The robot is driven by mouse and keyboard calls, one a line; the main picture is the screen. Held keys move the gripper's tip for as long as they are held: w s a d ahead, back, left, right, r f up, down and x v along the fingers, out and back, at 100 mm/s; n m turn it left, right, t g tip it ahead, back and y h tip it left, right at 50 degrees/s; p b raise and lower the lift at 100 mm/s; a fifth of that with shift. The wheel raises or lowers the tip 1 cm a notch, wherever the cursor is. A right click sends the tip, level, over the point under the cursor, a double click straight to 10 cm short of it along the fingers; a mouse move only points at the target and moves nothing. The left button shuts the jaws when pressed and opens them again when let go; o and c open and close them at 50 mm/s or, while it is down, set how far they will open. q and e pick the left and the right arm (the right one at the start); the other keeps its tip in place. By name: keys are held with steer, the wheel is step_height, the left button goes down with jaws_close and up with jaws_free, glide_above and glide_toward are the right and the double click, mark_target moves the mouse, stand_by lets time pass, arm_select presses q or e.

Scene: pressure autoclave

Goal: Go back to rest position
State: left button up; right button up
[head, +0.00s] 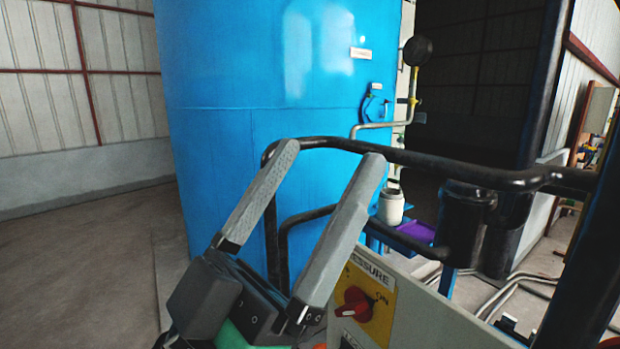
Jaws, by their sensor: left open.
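My left gripper (328,165) is in the lower middle of the head view. Its two long grey fingers are spread wide apart with nothing between them. It is in front of the large blue autoclave tank (240,130), and its right finger overlaps a black handrail in the picture. Just right of the gripper is a red rotary knob (356,304) on a yellow plate marked PRESSURE and ON. The gripper looks apart from the knob. My right gripper is not in view.
A black tubular rail (430,160) crosses in front of the tank. Behind it are a white canister (391,206) and a purple tray (414,233) on a blue stand. A pipe with a round gauge (418,50) runs beside the tank. Open floor (80,260) lies left.

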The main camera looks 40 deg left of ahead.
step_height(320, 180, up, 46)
steer(key=p, duration=4.7)
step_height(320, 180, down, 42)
steer(key=b, duration=4.3)
